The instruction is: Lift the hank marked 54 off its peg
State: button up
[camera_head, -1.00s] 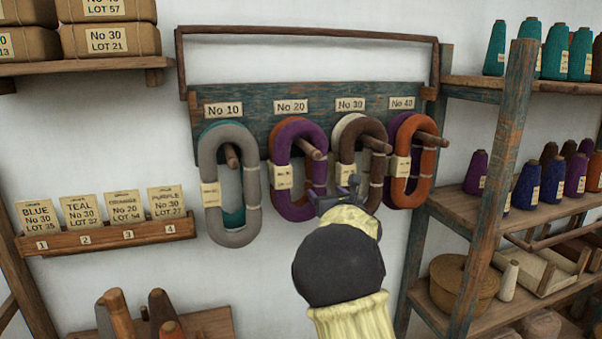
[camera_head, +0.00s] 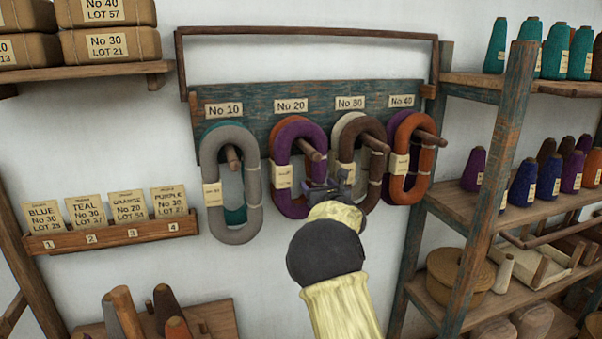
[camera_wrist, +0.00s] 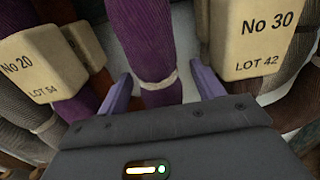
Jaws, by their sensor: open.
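The tag reading No 20 LOT 54 (camera_wrist: 30,75) is at the left of the wrist view, with a second tag (camera_wrist: 85,48) partly hidden behind it. I cannot tell for sure which of these two bears the 54 tag. My gripper (camera_head: 332,185) is open, at the purple hank's lower right. In the wrist view a purple strand (camera_wrist: 147,45) with a pale tie stands between the open fingers (camera_wrist: 160,88); contact is unclear.
Close on the right hangs the brown hank (camera_head: 372,145) under No 30; a tag reading No 30 LOT 42 (camera_wrist: 262,40) is beside the right finger. The grey hank (camera_head: 210,165) hangs left, the orange hank (camera_head: 424,165) right. A card rack (camera_head: 110,236) is at lower left.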

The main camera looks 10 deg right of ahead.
aim_at(322, 165)
jog(key=c, duration=1.1)
jog(key=shift+r+b, duration=0.1)
jog(key=shift+b, duration=0.2)
jog(key=shift+s+r+b, duration=0.1)
jog(key=shift+r+b, duration=0.05)
jog(key=shift+b, duration=0.2)
notch_tip(322, 165, up, 7)
jog(key=shift+s+f+b, duration=0.1)
jog(key=shift+b, duration=0.9)
jog(key=s+d+b, duration=0.1)
jog(key=s+b, duration=0.2)
jog(key=s, duration=0.3)
jog(key=s+d+b, duration=0.1)
jog(key=s+b, duration=0.2)
jog(key=s, duration=0.4)
jog(key=s+d+b, duration=0.2)
jog(key=s+b, duration=0.1)
jog(key=s, duration=0.3)
jog(key=shift+s+f, duration=0.15)
jog(key=shift+b, duration=0.6)
